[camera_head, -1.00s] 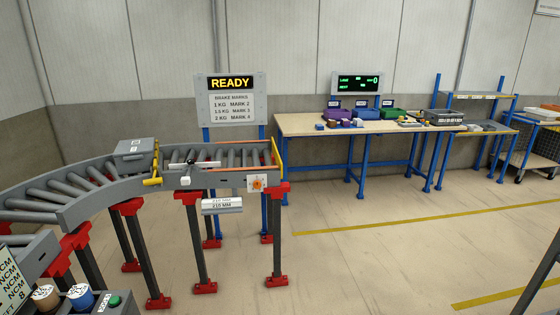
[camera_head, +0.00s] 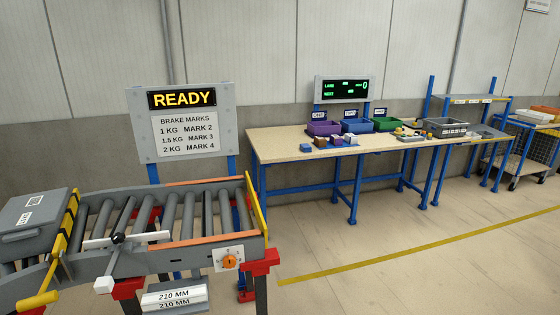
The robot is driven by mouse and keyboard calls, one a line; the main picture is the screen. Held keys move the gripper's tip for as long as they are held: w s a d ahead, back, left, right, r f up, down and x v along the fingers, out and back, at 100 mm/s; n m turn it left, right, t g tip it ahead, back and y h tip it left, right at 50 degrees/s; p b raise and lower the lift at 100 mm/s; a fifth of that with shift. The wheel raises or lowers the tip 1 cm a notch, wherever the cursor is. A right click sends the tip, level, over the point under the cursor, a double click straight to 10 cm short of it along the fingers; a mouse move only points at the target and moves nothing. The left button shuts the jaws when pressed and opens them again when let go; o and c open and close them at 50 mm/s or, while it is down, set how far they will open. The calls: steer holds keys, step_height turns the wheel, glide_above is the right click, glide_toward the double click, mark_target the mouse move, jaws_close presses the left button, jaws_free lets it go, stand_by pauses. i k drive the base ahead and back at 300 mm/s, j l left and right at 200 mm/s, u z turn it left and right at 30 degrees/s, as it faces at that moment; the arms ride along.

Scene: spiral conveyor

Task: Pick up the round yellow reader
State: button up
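A small yellow item (camera_head: 398,131) lies among other small things on the wooden bench (camera_head: 280,143), right of the green bin. It is too small here to tell whether it is the round yellow reader. My gripper is not in view.
A roller conveyor (camera_head: 190,245) with a grey lidded box (camera_head: 35,222) and a yellow bar (camera_head: 38,301) fills the lower left. A READY sign (camera_head: 183,98) stands behind it. Purple (camera_head: 323,128), blue (camera_head: 355,126) and green (camera_head: 386,124) bins stand on the bench. Floor in front of the bench is clear.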

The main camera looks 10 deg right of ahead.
mark_target(398, 132)
steer(key=i+l+z, duration=0.2)
steer(key=i+z, duration=0.65)
steer(key=i, duration=0.2)
steer(key=i+j+z, duration=0.2)
steer(key=i+z, duration=0.25)
steer(key=i+l+u, duration=0.2)
steer(key=i, duration=0.45)
steer(key=i+l+u, duration=0.25)
steer(key=i, duration=0.35)
steer(key=i+l+u, duration=0.2)
steer(key=i+l, duration=0.15)
steer(key=i, duration=0.25)
steer(key=i+l+u, duration=0.25)
steer(key=i+l, duration=0.25)
steer(key=i, duration=0.1)
